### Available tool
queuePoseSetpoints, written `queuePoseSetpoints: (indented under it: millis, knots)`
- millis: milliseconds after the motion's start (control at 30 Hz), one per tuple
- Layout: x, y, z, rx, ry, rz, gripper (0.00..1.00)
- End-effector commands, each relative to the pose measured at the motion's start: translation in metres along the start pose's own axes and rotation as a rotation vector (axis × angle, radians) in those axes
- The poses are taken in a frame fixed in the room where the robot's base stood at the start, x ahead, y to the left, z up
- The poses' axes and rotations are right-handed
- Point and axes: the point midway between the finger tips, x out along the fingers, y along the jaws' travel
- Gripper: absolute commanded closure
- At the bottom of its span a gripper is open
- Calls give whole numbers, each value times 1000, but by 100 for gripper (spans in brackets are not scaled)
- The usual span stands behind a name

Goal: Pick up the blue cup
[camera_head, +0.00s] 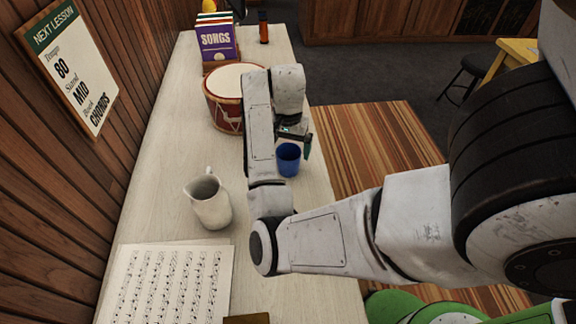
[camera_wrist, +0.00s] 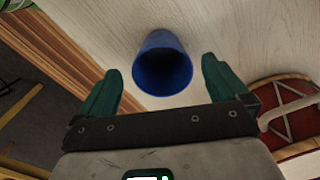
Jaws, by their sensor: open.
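The blue cup (camera_head: 288,160) stands upright on the pale wooden counter (camera_head: 170,150), close to its right edge in the head view. In the wrist view the cup (camera_wrist: 162,64) shows its open mouth, ahead of my gripper and between the lines of its two fingers. My gripper (camera_wrist: 157,88) has its green fingers spread on either side of the cup, with nothing held. In the head view my gripper (camera_head: 307,146) is just beyond the cup, partly hidden behind my arm.
A red drum (camera_head: 222,110) stands on the counter behind my gripper; it also shows in the wrist view (camera_wrist: 290,112). A white pitcher (camera_head: 209,203) and sheet music (camera_head: 165,285) are nearer. Songbooks (camera_head: 216,42) and a dark bottle (camera_head: 263,27) stand at the far end.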

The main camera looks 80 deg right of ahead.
Motion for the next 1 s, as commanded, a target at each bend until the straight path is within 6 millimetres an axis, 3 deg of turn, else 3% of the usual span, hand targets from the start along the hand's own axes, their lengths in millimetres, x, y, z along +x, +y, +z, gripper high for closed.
queuePoseSetpoints:
  millis: [400, 700, 1000]
  knots:
    - [46, -2, -8, -1, -1, 1, 0]
    - [51, -2, -8, 1, 1, -1, 0]
    - [51, -2, -8, 0, 0, -1, 28]
